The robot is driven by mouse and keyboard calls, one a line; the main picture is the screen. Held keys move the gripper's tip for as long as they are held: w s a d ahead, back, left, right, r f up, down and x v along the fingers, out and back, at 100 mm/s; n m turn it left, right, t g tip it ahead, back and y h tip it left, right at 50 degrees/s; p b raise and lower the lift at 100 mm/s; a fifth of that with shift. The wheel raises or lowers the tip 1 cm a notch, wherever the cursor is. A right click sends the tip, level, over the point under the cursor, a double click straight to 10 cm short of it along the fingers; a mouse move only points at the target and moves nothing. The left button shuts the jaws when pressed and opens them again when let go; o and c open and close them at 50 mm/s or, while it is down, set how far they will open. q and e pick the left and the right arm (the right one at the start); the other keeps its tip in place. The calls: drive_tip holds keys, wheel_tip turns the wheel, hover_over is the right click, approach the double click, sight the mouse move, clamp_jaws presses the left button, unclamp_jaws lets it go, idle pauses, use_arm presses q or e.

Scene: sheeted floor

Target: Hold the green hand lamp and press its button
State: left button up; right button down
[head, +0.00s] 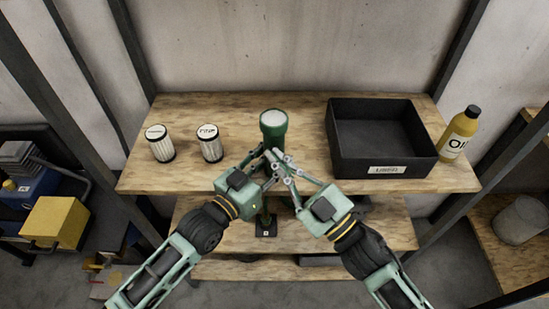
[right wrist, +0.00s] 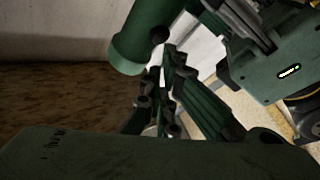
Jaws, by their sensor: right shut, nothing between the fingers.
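The green hand lamp (head: 273,127) stands out at the front edge of the upper shelf, its pale round lens facing up in the head view. My left gripper (head: 262,156) is shut on the lamp's body below its head; the fingers partly hide the lamp. My right gripper (head: 277,156) is shut and empty, its tips close beside the lamp. In the right wrist view the lamp (right wrist: 145,36) fills the top middle, with a dark round spot on its side. The right fingertips (right wrist: 172,55) are right next to that spot; I cannot tell whether they touch.
Two white-and-black filter cans (head: 160,144) (head: 210,143) stand at the left of the wooden shelf (head: 240,106). A black bin (head: 338,130) and a yellow oil bottle (head: 459,134) stand at the right. Lower shelves lie under my arms.

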drive_tip(key=shift+w, duration=0.15)
idle(0.5)
drive_tip(key=shift+w, duration=0.3)
idle(0.4)
drive_tip(key=shift+s, duration=0.45)
drive_tip(key=shift+s, duration=0.1)
drive_tip(key=shift+s, duration=2.95)
use_arm(q)
drive_tip(key=o, duration=1.4)
drive_tip(key=shift+c, duration=0.2)
